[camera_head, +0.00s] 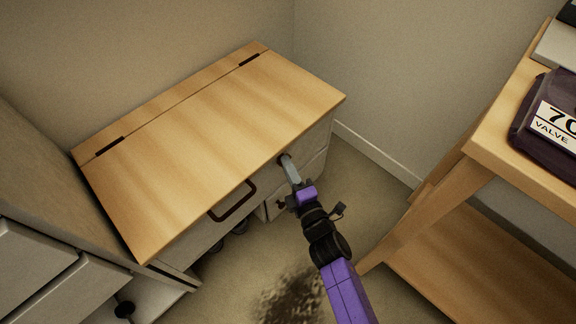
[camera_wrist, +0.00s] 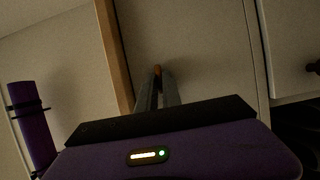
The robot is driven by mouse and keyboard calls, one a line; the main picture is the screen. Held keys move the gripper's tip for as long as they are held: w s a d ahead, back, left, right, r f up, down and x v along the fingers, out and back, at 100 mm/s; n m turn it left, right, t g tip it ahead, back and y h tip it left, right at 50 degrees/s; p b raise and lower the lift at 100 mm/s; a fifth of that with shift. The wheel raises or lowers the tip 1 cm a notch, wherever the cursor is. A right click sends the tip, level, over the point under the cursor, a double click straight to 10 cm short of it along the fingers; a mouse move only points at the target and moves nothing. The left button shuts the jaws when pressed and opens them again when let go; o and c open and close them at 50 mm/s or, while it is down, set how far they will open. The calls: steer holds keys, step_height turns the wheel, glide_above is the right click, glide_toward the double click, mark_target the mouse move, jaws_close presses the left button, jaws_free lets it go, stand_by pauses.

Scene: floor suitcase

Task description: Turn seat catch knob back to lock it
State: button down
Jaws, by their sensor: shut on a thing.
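The bench seat has a light wooden lid (camera_head: 215,130) that lies flat and looks closed on its pale box. The seat catch knob (camera_head: 281,158) is on the front face just under the lid's front edge, towards the right end. My gripper (camera_head: 285,161) reaches up to it from the lower right and is shut on it. In the wrist view the fingers (camera_wrist: 158,80) meet at a small orange-brown tip of the knob (camera_wrist: 157,69) against the front panel (camera_wrist: 195,45). The fingers hide most of the knob, so its turn angle cannot be told.
A dark pull handle (camera_head: 232,203) sticks out from the front, left of the knob. A wooden table (camera_head: 490,130) with a dark labelled pouch (camera_head: 553,118) stands at the right. Pale drawers (camera_head: 40,270) are at the left. Floor (camera_head: 345,190) shows between bench and table.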

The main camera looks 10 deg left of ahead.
steer(key=shift+r+p, duration=0.15)
steer(key=shift+p, duration=0.25)
steer(key=m+p, duration=0.1)
steer(key=p, duration=0.2)
steer(key=r+m+g+p, duration=0.1)
steer(key=p, duration=0.2)
steer(key=shift+d+m+h+p, duration=0.1)
steer(key=shift+m+h+p, duration=0.2)
steer(key=shift+m, duration=0.1)
steer(key=shift+w+d+f+m+g+y+p, duration=0.15)
steer(key=shift+m+g+y+p, duration=0.2)
steer(key=shift+m+g+p, duration=1.1)
steer(key=shift+w+m+g+y+p, duration=0.1)
steer(key=shift+m+g+y+p, duration=0.45)
steer(key=shift+m+p, duration=1.75)
steer(key=shift+w+d+f+m+g+y+p, duration=0.1)
steer(key=shift+w+m+g+y+p, duration=0.1)
steer(key=shift+m+g+p, duration=1.55)
steer(key=shift+t+p, duration=0.3)
steer(key=shift+t, duration=0.35)
